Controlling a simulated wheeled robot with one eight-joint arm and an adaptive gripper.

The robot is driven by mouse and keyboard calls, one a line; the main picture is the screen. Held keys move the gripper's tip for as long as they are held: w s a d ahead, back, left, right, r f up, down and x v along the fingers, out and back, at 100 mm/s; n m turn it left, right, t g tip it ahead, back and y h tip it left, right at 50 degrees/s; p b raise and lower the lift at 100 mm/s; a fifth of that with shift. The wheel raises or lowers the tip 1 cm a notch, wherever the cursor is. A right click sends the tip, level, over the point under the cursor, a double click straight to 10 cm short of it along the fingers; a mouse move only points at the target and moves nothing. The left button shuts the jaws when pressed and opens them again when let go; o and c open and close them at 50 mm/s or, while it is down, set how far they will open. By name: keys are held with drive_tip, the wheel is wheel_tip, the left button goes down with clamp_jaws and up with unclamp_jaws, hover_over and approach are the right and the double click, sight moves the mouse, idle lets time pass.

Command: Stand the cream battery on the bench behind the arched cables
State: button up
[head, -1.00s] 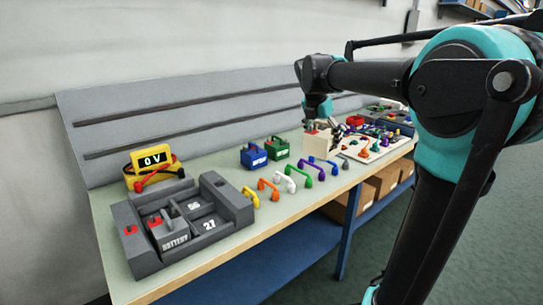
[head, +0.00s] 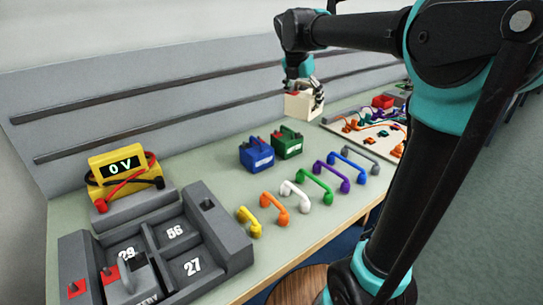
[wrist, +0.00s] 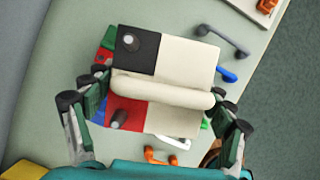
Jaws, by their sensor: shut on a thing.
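The cream battery (head: 299,106) hangs from my gripper (head: 303,86), near the back panel. In the wrist view the cream battery (wrist: 187,52) has a black corner and a red corner, each with a grey post, and a cream handle across its top. My gripper (wrist: 158,103) has a finger at each end of the handle and is shut on the battery. The arched cables stand in a row on the bench: yellow (head: 249,220), orange (head: 273,208), white (head: 295,195), green (head: 315,184), purple (head: 332,175), blue (head: 348,165) and grey (head: 360,158).
A blue battery (head: 256,154) and a green battery (head: 287,142) stand behind the cables. A grey tray (head: 210,240) with numbered bays and a yellow meter (head: 125,178) are at left. A cable board (head: 378,142) lies at right. Bare bench (head: 205,165) shows left of the blue battery.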

drive_tip(key=s+a+n+t+y, duration=0.1)
drive_tip(key=s+a+n, duration=0.3)
drive_tip(key=a, duration=1)
drive_tip(key=s+a+n+y, duration=0.15)
drive_tip(key=s+a, duration=0.35)
drive_tip(key=a, duration=0.9)
drive_tip(key=shift+n, duration=0.25)
wheel_tip(320, 180, down, 20)
drive_tip(key=shift+s+f, duration=0.1)
drive_tip(key=shift+f, duration=0.1)
drive_tip(key=o, duration=1.7)
drive_tip(key=shift+f, duration=0.1)
drive_tip(key=shift+o, duration=0.5)
drive_tip(key=v, duration=1.2)
